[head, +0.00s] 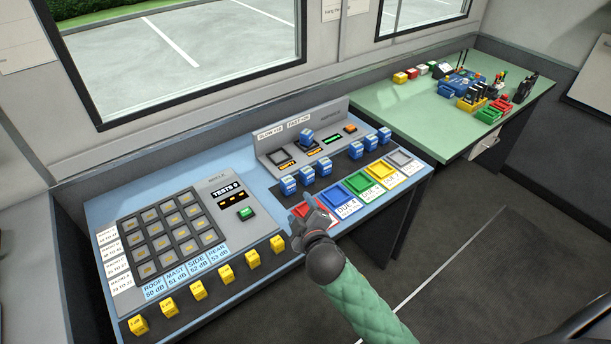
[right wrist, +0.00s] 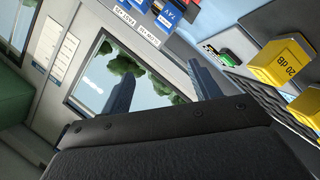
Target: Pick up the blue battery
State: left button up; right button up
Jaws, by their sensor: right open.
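Several blue batteries stand in a row on the dark strip of the blue desk: a left group (head: 288,185) and a right group (head: 370,142). Another blue battery (head: 306,137) sits higher, on the grey charger panel (head: 279,157) at the back. My right gripper (head: 312,207) is open and empty over the front edge of the desk, near the red tray and apart from the batteries. In the right wrist view its two fingers (right wrist: 150,58) stand apart with nothing between them; blue blocks (right wrist: 167,12) show at the top edge. My left gripper is not in view.
Coloured trays, including a blue one (head: 340,203) and a green one (head: 358,183), line the desk's right front. Yellow blocks (head: 225,275) line its left front, before a button grid (head: 168,233). A green table (head: 420,104) with small items stands at the right.

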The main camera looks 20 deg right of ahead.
jog(key=w+a+r+n+t+y, duration=0.3)
jog(key=w+a+r+n+y, duration=0.4)
jog(key=a+r+n+y, duration=0.45)
jog(key=a+r+n+g+y, duration=0.2)
jog(key=a+n+g+y, duration=0.4)
jog(key=n, duration=0.9)
jog(key=n+g+h, duration=1.2)
jog(key=n+h, duration=0.6)
jog(key=n, duration=0.3)
send_over(307, 169)
jog(key=shift+y, duration=0.25)
jog(key=f, duration=1.1)
jog(key=shift+w+a+f, duration=0.1)
jog(key=shift+a+f, duration=0.2)
jog(key=shift+f, duration=0.05)
jog(key=shift+d, duration=0.25)
jog(key=shift+f, duration=0.25)
jog(key=shift+f+p, duration=0.55)
jog(key=shift+f, duration=0.55)
jog(key=f+p, duration=0.3)
jog(key=shift+s+f, duration=0.2)
jog(key=shift+f, duration=0.1)
jog(key=shift+f+p, duration=0.3)
jog(key=shift+f, duration=0.4)
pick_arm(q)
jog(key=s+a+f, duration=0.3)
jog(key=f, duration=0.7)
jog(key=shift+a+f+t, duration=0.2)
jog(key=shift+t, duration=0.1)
